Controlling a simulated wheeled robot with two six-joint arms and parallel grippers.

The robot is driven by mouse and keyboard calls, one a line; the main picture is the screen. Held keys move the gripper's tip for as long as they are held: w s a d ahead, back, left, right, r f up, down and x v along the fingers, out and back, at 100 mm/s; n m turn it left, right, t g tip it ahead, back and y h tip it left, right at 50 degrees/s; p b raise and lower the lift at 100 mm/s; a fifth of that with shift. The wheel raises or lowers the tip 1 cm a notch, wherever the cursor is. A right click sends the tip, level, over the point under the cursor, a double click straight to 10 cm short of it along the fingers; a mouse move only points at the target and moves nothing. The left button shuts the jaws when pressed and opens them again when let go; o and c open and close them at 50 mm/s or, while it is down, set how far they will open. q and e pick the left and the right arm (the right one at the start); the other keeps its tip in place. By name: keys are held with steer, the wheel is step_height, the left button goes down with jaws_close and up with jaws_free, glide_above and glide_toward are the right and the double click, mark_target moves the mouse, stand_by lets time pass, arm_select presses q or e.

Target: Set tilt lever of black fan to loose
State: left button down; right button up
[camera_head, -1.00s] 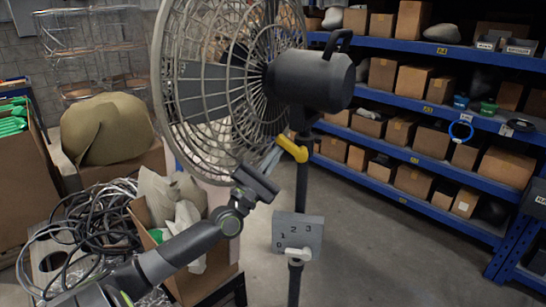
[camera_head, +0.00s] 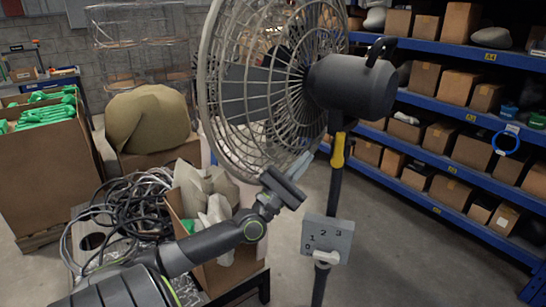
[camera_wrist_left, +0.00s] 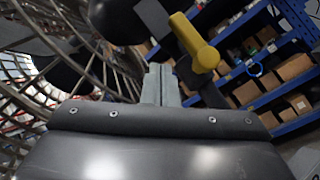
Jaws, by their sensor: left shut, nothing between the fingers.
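The black fan's motor housing (camera_head: 350,84) sits on top of a black pole, with the wire cage (camera_head: 262,80) on its left. The yellow tilt lever (camera_head: 338,152) is below the housing and lies nearly upright along the pole. My left gripper (camera_head: 301,164) is shut and empty, just left of the lever with a small gap in the head view. In the left wrist view the shut fingers (camera_wrist_left: 161,85) are below and left of the yellow lever (camera_wrist_left: 196,43). Its rounded end faces that camera. My right gripper is not in view.
A grey switch panel (camera_head: 327,238) with numbers and a white knob is on the pole below. The cage is close beside my left gripper. A box of cables (camera_head: 125,215) and an open carton (camera_head: 225,270) stand at left. Blue shelves (camera_head: 450,165) stand at right.

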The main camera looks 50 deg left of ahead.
arm_select(q)
steer(key=b+v, duration=0.3)
steer(key=v, duration=1)
steer(key=shift+s+f, duration=0.2)
steer(key=shift+s, duration=0.1)
steer(key=shift+s, duration=0.1)
